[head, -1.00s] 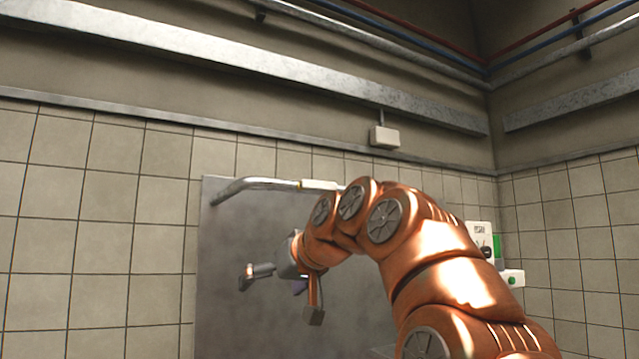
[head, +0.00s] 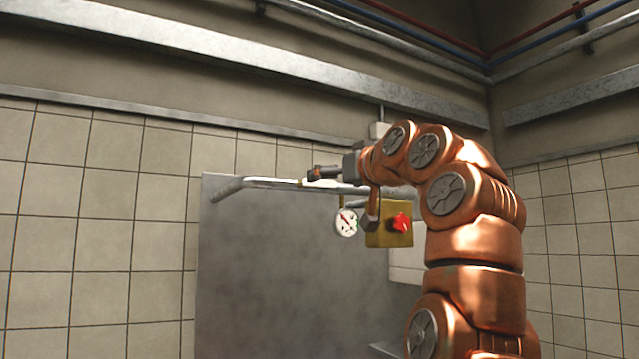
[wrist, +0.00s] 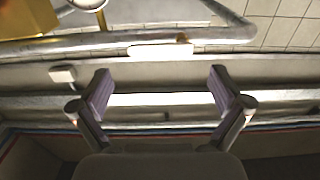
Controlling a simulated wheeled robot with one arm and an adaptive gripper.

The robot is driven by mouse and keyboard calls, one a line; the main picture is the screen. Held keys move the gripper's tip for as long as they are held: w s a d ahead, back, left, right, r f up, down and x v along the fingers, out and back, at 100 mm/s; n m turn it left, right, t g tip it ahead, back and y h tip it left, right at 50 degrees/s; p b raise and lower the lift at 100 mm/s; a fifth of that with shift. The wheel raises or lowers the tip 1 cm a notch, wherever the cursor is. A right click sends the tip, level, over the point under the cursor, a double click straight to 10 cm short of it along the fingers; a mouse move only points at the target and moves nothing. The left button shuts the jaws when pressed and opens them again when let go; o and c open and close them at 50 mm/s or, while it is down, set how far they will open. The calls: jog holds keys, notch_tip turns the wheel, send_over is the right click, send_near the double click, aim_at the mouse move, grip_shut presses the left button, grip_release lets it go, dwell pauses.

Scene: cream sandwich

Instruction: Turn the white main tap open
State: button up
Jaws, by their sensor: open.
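The white tap handle (head: 321,184) lies along the grey pipe, just right of a small yellow-brass piece, in the head view. My gripper (head: 341,198) is in front of the pipe near the handle, and one finger overlaps the handle's upper edge. In the wrist view the white handle (wrist: 160,50) lies across the picture beyond my gripper (wrist: 160,88), centred between the two spread fingers. The fingers are open and empty. I cannot tell whether either finger touches the handle.
The grey pipe (head: 232,188) runs across a grey panel (head: 270,270) on the tiled wall. A round gauge (head: 346,222) and a yellow box (head: 376,238) with a red knob (head: 401,223) sit just below and right of the handle. The wall to the left is clear.

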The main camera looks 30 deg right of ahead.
aim_at(321, 184)
jog(key=w, duration=0.2)
jog(key=w+p, duration=0.1)
jog(key=w, duration=0.1)
jog(key=w+p, duration=0.1)
jog(key=w, duration=0.1)
jog(key=shift+w+d, duration=0.3)
jog(key=shift+w, duration=0.05)
jog(key=shift+c, duration=0.4)
jog(key=c, duration=1.3)
